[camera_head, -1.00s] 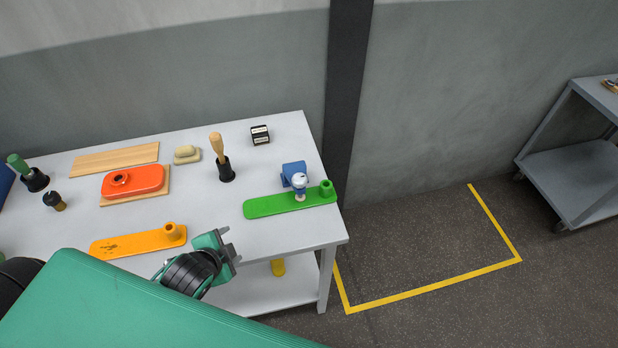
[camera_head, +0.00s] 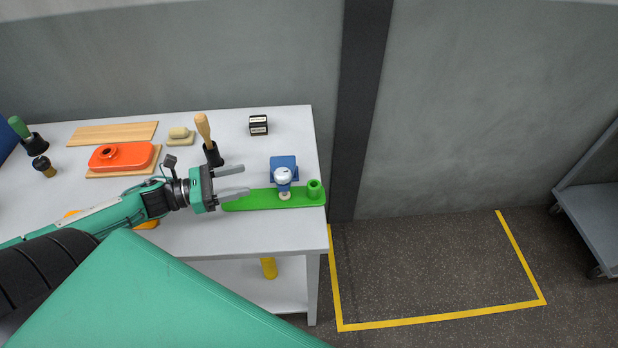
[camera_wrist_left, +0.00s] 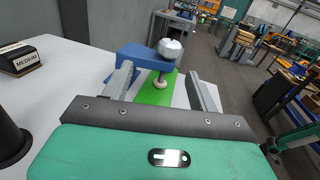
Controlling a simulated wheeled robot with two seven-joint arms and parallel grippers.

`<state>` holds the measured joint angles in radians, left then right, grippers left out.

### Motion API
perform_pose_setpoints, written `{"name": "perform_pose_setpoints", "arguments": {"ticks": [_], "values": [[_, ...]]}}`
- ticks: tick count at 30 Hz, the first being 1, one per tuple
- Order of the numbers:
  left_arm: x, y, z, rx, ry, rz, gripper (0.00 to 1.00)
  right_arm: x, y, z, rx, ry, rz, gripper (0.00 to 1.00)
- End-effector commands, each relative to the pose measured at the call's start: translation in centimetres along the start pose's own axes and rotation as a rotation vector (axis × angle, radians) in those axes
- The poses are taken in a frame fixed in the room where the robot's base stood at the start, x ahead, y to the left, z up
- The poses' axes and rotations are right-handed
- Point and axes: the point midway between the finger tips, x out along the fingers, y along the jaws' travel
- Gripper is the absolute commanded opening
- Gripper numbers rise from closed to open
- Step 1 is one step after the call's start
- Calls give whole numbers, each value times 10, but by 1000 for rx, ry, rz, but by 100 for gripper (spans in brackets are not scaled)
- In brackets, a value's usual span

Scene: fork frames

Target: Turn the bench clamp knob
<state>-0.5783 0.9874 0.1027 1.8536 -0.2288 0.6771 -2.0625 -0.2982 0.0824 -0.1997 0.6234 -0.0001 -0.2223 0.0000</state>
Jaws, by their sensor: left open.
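The blue bench clamp (camera_head: 284,162) stands at the right part of the table, with its round white knob (camera_head: 283,175) at its front. A small pale pad (camera_head: 285,196) shows below the knob, over the green board (camera_head: 250,201). My left gripper (camera_head: 246,181) is open and empty, just left of the clamp, its fingers pointing right toward the knob. In the left wrist view, the knob (camera_wrist_left: 171,47) and clamp (camera_wrist_left: 134,58) lie ahead of the open fingers, apart from them. My right gripper is not in view.
The white table (camera_head: 200,237) also holds a wooden-handled tool in a black holder (camera_head: 213,152) close behind my gripper, a small black box (camera_head: 258,125) and an orange container (camera_head: 122,155). A yellow floor line (camera_head: 440,318) and a grey cart (camera_head: 590,215) are to the right.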

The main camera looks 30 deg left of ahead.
Motion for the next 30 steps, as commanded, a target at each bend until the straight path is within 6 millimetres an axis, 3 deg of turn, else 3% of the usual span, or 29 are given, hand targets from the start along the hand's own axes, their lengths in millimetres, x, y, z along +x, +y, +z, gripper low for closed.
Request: {"name": "perform_pose_setpoints", "arguments": {"ticks": [6,11,30], "values": [[-9,-1,-2,156,-11,-109,60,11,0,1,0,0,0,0],[-2,-2,1,171,-16,-120,60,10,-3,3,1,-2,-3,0],[70,-11,2,167,-17,-117,60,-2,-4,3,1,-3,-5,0]]}}
